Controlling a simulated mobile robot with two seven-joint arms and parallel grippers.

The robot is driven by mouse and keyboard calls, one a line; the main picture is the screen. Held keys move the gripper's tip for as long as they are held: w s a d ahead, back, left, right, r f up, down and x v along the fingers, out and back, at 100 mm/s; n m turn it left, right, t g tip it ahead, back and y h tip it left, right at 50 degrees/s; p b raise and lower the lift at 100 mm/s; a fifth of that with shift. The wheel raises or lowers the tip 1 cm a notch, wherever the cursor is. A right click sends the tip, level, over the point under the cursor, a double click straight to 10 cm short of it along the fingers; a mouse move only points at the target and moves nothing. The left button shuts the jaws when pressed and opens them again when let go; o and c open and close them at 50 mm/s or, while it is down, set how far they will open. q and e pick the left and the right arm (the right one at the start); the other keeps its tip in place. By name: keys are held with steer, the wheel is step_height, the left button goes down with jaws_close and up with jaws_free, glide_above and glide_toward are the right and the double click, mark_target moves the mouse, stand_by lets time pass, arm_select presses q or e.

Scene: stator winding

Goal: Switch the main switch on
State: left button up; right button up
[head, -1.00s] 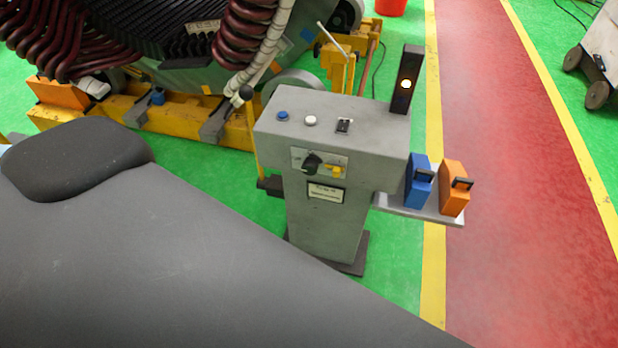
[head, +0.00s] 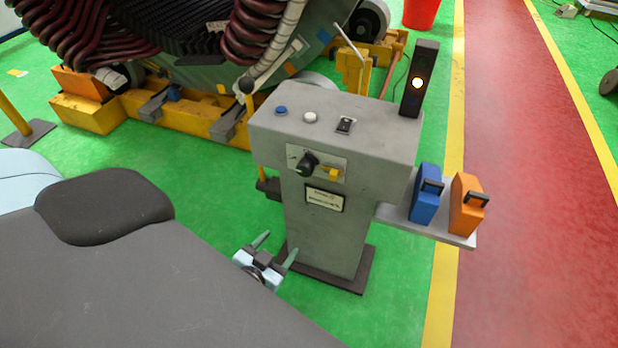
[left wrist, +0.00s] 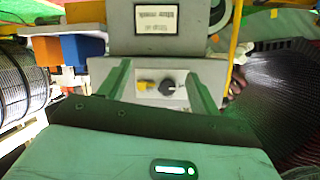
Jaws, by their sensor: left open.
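The main switch is a black rotary knob (head: 306,164) on a light plate on the upper front of a grey control pedestal (head: 325,235). A yellow part (head: 330,173) sits beside it. The knob (left wrist: 167,88) also shows in the left wrist view, upside down, between my fingers in the picture. My left gripper (head: 277,248) is open and empty, below the knob and in front of the pedestal's lower part, apart from the knob. Its green fingers (left wrist: 158,70) are spread in the left wrist view. My right gripper is not in view.
The pedestal top carries a blue button (head: 281,110), a white button (head: 310,117), a black switch (head: 345,125) and a lit lamp post (head: 418,80). A side shelf holds a blue box (head: 425,205) and an orange box (head: 464,208). The stator machine stands behind.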

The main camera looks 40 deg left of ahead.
mark_target(303, 172)
arm_select(q)
steer(key=w+a+r+t, duration=0.1)
steer(key=w+r, duration=0.1)
steer(key=w, duration=0.3)
steer(key=w+a+r+t+y+b, duration=0.1)
steer(key=w+a+r, duration=0.1)
steer(key=w, duration=0.4)
steer(key=w+a+r+t+y, duration=0.1)
steer(key=w+a+r, duration=0.1)
steer(key=w, duration=0.3)
steer(key=shift+w+r+n+t, duration=0.25)
steer(key=shift+r+n+t, duration=0.05)
steer(key=shift+r+n, duration=0.1)
steer(key=shift+x, duration=0.75)
steer(key=shift+f, duration=0.15)
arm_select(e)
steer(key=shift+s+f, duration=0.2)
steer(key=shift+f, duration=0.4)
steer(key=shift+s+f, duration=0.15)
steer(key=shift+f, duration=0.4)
arm_select(q)
steer(key=c, duration=1)
steer(key=shift+o, duration=0.2)
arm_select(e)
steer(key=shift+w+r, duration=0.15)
